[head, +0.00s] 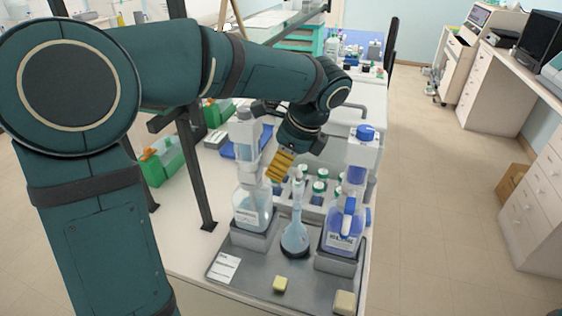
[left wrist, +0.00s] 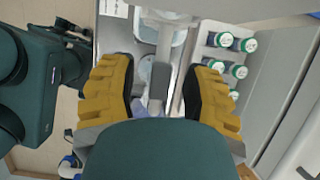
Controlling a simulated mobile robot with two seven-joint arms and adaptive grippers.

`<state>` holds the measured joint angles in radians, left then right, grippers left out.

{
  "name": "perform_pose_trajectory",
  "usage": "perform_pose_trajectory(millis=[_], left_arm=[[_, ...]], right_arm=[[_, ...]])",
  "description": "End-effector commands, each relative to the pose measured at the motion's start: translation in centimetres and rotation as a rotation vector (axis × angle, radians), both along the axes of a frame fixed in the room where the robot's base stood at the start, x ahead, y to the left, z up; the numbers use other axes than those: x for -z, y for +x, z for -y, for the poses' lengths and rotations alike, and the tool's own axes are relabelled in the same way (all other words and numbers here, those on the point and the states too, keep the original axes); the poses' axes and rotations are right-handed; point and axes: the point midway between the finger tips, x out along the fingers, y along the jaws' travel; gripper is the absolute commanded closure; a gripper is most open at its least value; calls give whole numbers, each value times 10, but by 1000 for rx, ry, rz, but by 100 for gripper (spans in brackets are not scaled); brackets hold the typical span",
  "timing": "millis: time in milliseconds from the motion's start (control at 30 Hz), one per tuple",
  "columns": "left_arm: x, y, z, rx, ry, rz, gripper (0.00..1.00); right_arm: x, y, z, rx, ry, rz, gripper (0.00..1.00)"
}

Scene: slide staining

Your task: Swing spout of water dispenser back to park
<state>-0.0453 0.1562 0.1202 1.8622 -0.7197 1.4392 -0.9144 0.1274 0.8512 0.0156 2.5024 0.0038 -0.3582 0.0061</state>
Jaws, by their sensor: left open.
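A bottle-top dispenser (head: 246,135) with a grey-white head stands at left on the grey tray (head: 255,273). Its clear bottle (head: 254,210) holds pale liquid; I cannot read its label well enough to confirm water. My left gripper (head: 279,163) is just right of this dispenser's head, its yellow fingers pointing down and left. In the left wrist view my left gripper (left wrist: 160,92) is open, with a narrow grey part (left wrist: 159,82), possibly the spout, between the fingers. I cannot tell whether they touch it. My right gripper is not in view.
A slender flask (head: 295,232) stands mid-tray. A blue-capped dispenser bottle (head: 343,228) stands at right. Green-capped bottles (head: 319,187) sit in a rack behind. A dark post (head: 196,170) rises at left.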

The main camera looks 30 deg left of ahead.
Motion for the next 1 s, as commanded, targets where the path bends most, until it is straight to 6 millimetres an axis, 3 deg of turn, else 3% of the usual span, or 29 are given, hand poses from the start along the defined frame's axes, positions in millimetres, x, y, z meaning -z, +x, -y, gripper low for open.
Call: perform_pose_trajectory(millis=[33,133,167,667,1000], left_arm=[[0,0,0,0,0,0,63],[0,0,0,0,0,0,98],[0,0,0,0,0,0,100],[0,-3,0,25,0,-4,100],[-1,-18,2,225,-1,-4,100]], right_arm=[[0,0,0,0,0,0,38],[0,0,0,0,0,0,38],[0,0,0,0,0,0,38],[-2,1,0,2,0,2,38],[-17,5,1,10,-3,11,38]])
